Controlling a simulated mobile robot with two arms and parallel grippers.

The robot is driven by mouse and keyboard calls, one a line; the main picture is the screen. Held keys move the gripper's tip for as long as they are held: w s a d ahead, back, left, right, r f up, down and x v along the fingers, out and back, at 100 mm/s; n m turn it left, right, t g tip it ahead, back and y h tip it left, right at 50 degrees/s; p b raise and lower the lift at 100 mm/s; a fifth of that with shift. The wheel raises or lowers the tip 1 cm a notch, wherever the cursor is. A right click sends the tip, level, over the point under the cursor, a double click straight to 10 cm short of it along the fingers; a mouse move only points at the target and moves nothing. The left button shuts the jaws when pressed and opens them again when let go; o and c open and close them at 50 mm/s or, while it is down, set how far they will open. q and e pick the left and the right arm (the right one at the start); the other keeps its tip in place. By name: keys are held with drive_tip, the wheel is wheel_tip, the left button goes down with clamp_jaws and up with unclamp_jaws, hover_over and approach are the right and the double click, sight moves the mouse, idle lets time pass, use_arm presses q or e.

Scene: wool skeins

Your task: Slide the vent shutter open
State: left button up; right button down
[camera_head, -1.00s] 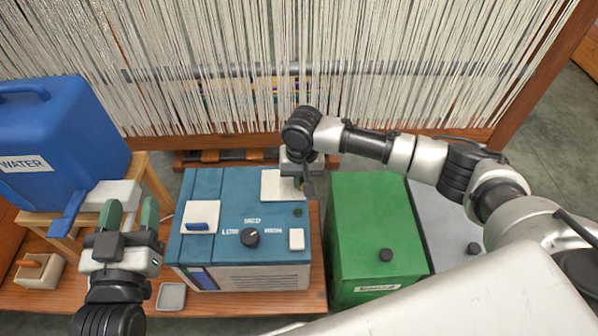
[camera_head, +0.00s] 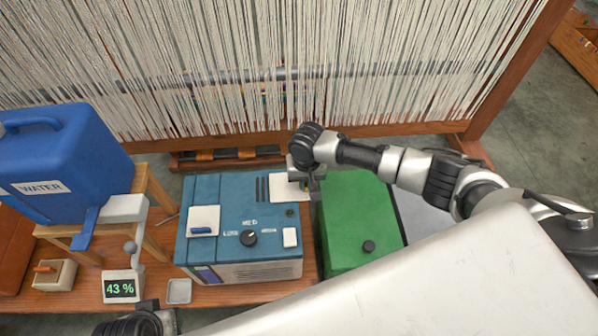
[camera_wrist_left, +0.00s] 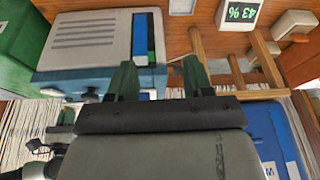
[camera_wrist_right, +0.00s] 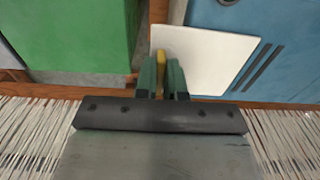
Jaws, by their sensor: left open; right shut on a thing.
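The vent shutter (camera_head: 289,187) is a white plate on top of the blue box (camera_head: 230,205), at its back right. Dark vent slots (camera_head: 261,189) show bare to its left; the right wrist view shows the plate (camera_wrist_right: 212,55) and slots too. My right gripper (camera_wrist_right: 163,76) is shut on the shutter's yellow tab (camera_wrist_right: 161,58), at the plate's edge; in the head view the gripper (camera_head: 312,184) largely hides the tab. My left gripper (camera_wrist_left: 160,78) is open and empty, facing the box's front in its wrist view; only its dark wrist shows at the head view's bottom.
A green box (camera_head: 350,215) stands close to the right of the blue one. A blue water can (camera_head: 60,165) on a wooden stand, a 43 % display (camera_head: 121,288) and a small tray (camera_head: 179,291) are at left. Loom threads (camera_head: 240,70) hang behind.

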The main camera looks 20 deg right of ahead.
use_arm(q)
wheel_tip(320, 180, down, 11)
drive_tip(key=s+g+p, duration=0.1)
drive_tip(key=p, duration=0.2)
drive_tip(key=shift+s+p, duration=0.3)
drive_tip(key=shift+p, duration=0.1)
use_arm(e)
drive_tip(key=d, duration=0.1)
drive_tip(key=s+d, duration=0.1)
drive_tip(key=shift+s+d+f, duration=0.15)
drive_tip(key=shift+d+f, duration=0.05)
drive_tip(key=shift+d, duration=0.2)
use_arm(q)
drive_tip(key=shift+a+r, duration=0.1)
use_arm(e)
drive_tip(key=c, duration=1.6)
unclamp_jaws()
drive_tip(key=shift+s, duration=0.1)
drive_tip(key=o, duration=0.4)
drive_tip(key=shift+r, duration=0.1)
